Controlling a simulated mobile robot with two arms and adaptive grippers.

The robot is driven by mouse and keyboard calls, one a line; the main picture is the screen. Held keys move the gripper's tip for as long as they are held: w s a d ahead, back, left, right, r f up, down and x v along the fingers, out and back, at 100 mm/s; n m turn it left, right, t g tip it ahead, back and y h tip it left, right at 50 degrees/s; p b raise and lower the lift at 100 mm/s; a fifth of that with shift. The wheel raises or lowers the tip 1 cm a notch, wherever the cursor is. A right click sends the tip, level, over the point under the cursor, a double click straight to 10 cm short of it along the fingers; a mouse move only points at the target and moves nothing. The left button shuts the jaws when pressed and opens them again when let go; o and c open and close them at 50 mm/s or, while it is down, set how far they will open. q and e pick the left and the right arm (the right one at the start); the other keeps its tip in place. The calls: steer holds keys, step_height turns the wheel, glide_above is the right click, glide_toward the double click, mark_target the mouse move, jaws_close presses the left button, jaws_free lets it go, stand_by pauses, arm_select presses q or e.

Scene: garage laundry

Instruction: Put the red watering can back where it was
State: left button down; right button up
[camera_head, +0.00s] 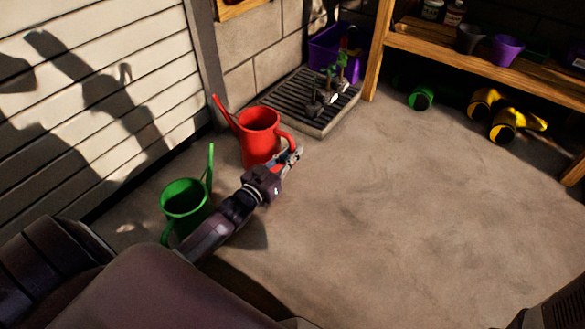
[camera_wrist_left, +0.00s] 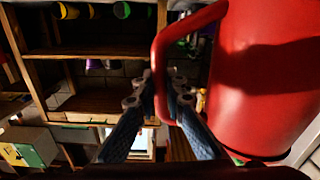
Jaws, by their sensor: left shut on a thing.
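The red watering can (camera_head: 258,132) stands upright, or nearly so, near the slatted white wall in the head view, its spout pointing up and left. I cannot tell whether its base touches the floor. My left gripper (camera_head: 294,158) is at its right side, shut on the handle. In the left wrist view the can's red body (camera_wrist_left: 262,75) fills the right side, and the fingers of my left gripper (camera_wrist_left: 160,95) close around the handle (camera_wrist_left: 160,60). My right gripper is not in view.
A green watering can (camera_head: 186,197) stands just left of my left arm. Behind the red can is a grey slatted drain tray (camera_head: 345,122) with a tap and small items. A wooden shelf (camera_head: 480,62) with pots stands at the back right. The concrete floor at centre right is clear.

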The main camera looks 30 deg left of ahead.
arm_select(q)
step_height(320, 180, down, 4)
steer(key=b, duration=0.3)
steer(key=shift+f, duration=0.1)
steer(key=c, duration=2.4)
jaws_free()
steer(key=shift+f, duration=0.15)
steer(key=o, duration=0.4)
